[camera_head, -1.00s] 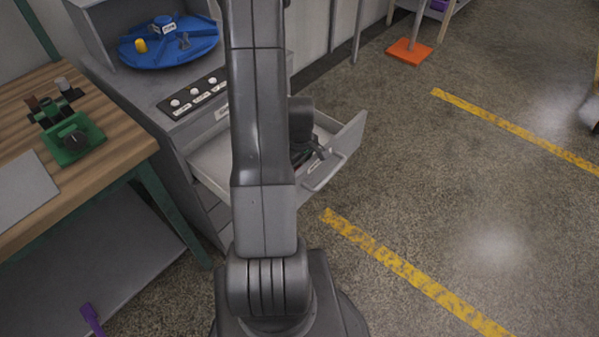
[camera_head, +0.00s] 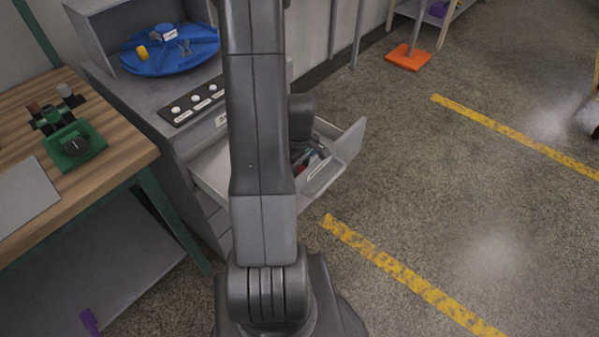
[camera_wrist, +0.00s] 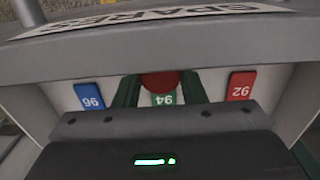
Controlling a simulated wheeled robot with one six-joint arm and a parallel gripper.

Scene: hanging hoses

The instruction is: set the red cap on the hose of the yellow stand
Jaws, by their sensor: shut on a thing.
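The red cap (camera_wrist: 160,80) shows in the wrist view as a rounded red thing between the two dark green fingers of my gripper (camera_wrist: 160,92). The fingers are shut on it, over the open drawer (camera_wrist: 58,97). Behind them lie a blue tag 96 (camera_wrist: 89,95), a green tag 94 (camera_wrist: 164,99) and a red tag 92 (camera_wrist: 241,86). In the head view my arm covers the gripper and the cap. No hose is clearly in view. I cannot tell which stand is the yellow one.
The cabinet drawer (camera_head: 348,147) stands open in the head view. A blue round tray (camera_head: 190,55) with small items sits on the cabinet. A wooden bench (camera_head: 110,160) is at left. An orange stand base (camera_head: 408,57) is on the floor at the back. The floor at right is mostly clear.

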